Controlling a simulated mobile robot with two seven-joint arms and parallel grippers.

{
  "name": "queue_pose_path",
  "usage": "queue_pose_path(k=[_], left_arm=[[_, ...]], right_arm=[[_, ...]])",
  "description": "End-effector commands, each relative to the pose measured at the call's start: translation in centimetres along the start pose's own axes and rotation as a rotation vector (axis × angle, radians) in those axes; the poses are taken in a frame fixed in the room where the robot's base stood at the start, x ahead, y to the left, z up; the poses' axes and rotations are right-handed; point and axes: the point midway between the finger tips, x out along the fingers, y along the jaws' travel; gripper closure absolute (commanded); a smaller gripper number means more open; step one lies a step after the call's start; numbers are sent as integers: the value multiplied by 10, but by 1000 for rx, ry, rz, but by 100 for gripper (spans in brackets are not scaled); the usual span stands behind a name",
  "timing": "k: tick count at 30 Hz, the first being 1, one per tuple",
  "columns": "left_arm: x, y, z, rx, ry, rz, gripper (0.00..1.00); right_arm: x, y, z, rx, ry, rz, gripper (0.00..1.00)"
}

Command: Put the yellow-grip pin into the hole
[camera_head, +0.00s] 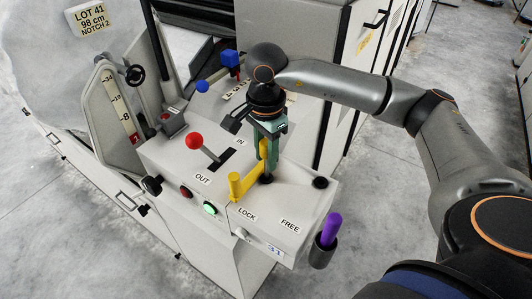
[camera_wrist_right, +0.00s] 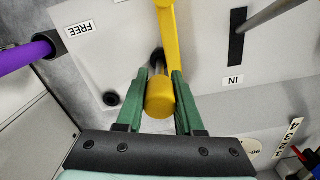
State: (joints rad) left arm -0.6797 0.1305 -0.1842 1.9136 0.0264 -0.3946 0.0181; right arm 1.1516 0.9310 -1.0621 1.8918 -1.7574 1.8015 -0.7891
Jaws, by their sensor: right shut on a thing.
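My right gripper (camera_head: 266,158) points down over the console's front top, its green fingers shut on the yellow-grip pin (camera_head: 263,148). In the right wrist view, the round yellow grip (camera_wrist_right: 160,99) sits between the fingertips (camera_wrist_right: 160,95). The pin's metal shank points down at a dark hole (camera_wrist_right: 156,56) near the LOCK label (camera_head: 247,214). I cannot tell whether its tip is inside. A yellow lever (camera_head: 235,186) stands beside this hole, its bar running toward the pin. A second dark hole (camera_head: 320,183) is near the FREE label (camera_head: 290,225). My left gripper is not in view.
A purple-grip pin (camera_head: 331,228) stands in a dark holder at the console's front right corner. A red-knobbed lever (camera_head: 195,141) rises from a slot to the left of my gripper. Red and green buttons are at the front edge. Tall cabinets stand behind.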

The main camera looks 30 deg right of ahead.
Motion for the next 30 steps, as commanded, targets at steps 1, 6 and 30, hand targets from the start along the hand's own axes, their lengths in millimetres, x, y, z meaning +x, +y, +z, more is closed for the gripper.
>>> queue_pose_path(k=[1, 6, 30], left_arm=[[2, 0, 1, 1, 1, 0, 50], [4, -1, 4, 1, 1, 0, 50], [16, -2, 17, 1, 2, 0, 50]], right_arm=[[3, 0, 0, 0, 0, 0, 100], [7, 0, 0, 0, 0, 0, 100], [27, 0, 0, 0, 0, 0, 100]])
